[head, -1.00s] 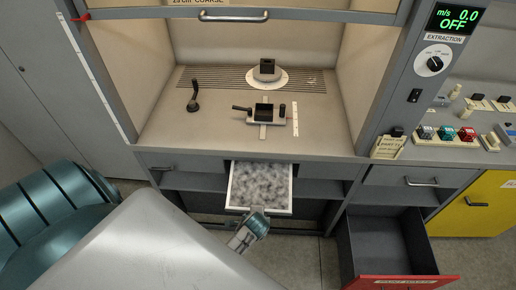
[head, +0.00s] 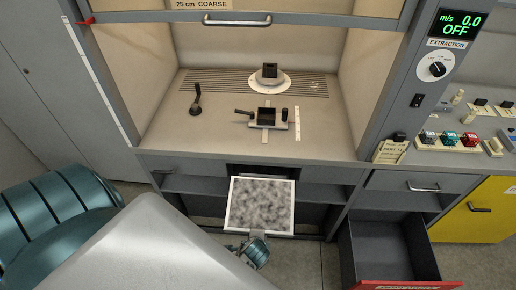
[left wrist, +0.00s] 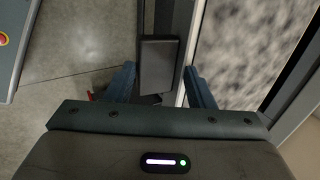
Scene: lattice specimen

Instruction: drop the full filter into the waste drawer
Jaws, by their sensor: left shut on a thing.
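The full filter (head: 261,204) is a flat white-framed panel with a mottled grey face, in front of the dark filter slot (head: 262,171) under the hood's worktop. My left gripper (head: 258,239) is at its near edge, shut on the filter's dark grey tab (left wrist: 160,62). In the left wrist view the fingers stand either side of that tab, and the filter's face (left wrist: 250,50) fills the upper right. The waste drawer (head: 388,250) stands open and looks empty at lower right, with a red front (head: 410,285). My right gripper is not in view.
The hood worktop (head: 225,135) carries a black-handled tool (head: 195,100), a small vise-like fixture (head: 268,116) and a dark block on a round white base (head: 269,75). A closed grey drawer (head: 425,188) is above the waste drawer. A yellow cabinet (head: 482,210) stands at right.

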